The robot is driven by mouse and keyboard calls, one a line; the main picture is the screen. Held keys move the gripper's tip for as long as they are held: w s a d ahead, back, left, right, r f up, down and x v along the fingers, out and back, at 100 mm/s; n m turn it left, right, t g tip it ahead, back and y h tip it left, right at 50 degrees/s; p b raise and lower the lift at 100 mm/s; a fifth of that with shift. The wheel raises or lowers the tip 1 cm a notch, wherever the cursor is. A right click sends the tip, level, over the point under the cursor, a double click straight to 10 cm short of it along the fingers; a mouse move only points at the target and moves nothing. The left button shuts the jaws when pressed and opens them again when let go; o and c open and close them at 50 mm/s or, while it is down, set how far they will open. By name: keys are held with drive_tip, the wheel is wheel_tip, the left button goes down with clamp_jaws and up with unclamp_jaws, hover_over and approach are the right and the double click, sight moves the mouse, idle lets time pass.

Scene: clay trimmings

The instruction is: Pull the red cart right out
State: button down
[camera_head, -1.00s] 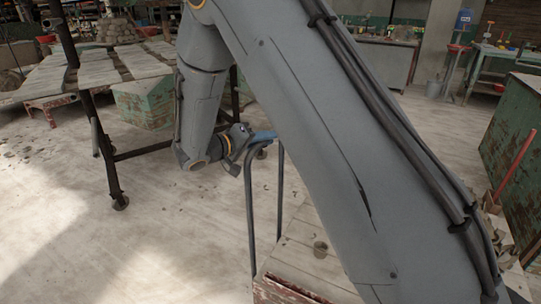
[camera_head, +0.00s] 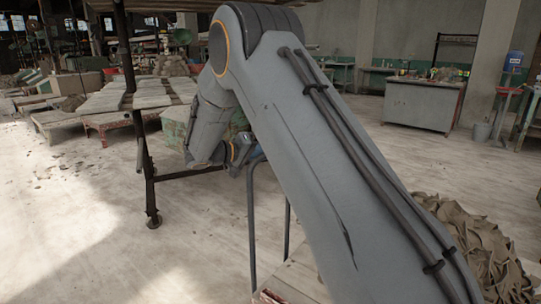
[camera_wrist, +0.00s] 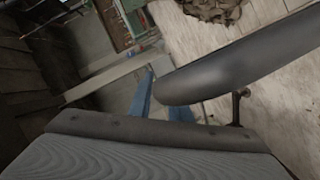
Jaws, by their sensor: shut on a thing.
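The cart's wooden deck (camera_head: 297,277) shows at the bottom of the head view, with worn red paint along its edge. My gripper (camera_head: 248,158) is shut on the top of the handle, and my arm covers much of the cart. In the wrist view, blue bar parts (camera_wrist: 142,98) show behind a dark rounded piece. The exact grip is small and partly hidden.
A grey bench (camera_head: 422,103) stands at the back. The floor at left is open.

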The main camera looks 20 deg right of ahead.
drive_tip(key=shift+a, duration=0.1)
drive_tip(key=c, duration=1.6)
unclamp_jaws()
drive_tip(key=shift+c, duration=0.2)
drive_tip(key=v, duration=0.7)
drive_tip(key=shift+a, duration=0.35)
drive_tip(key=shift+r, duration=0.2)
